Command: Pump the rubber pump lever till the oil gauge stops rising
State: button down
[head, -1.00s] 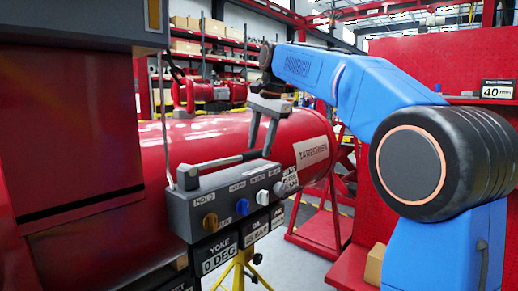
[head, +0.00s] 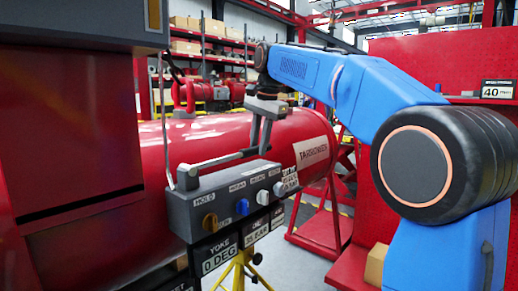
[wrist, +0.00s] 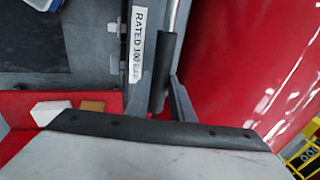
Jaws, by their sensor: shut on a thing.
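The pump lever (head: 214,161) is a grey bar with a dark grip at its free end. It runs rightward from the left end of the grey control box (head: 188,207), just above the box top. My gripper (head: 260,149) is shut on the lever's grip end, with its fingers pointing down. In the wrist view the dark rubber grip (wrist: 165,75) shows between the fingers, on a thin metal rod. The oil gauge (head: 256,232) is a small display under the box, right of the yoke display (head: 220,257) reading 0 DEG; its figures are hard to read.
Several knobs (head: 242,207) line the box front below the lever. A large red cylinder (head: 300,125) lies behind the box. A yellow stand (head: 239,272) is below it. A red panel (head: 440,65) stands at right.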

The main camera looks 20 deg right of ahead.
notch_tip(320, 180, up, 10)
jog(key=s+a+t+h, duration=0.2)
jog(key=h, duration=0.1)
jog(key=shift+a+n+t+h, duration=0.3)
jog(key=shift+a+t, duration=0.05)
jog(key=shift+t, duration=0.05)
jog(key=c, duration=1.5)
grip_release()
jog(key=shift+c, duration=0.2)
jog(key=v, duration=1.2)
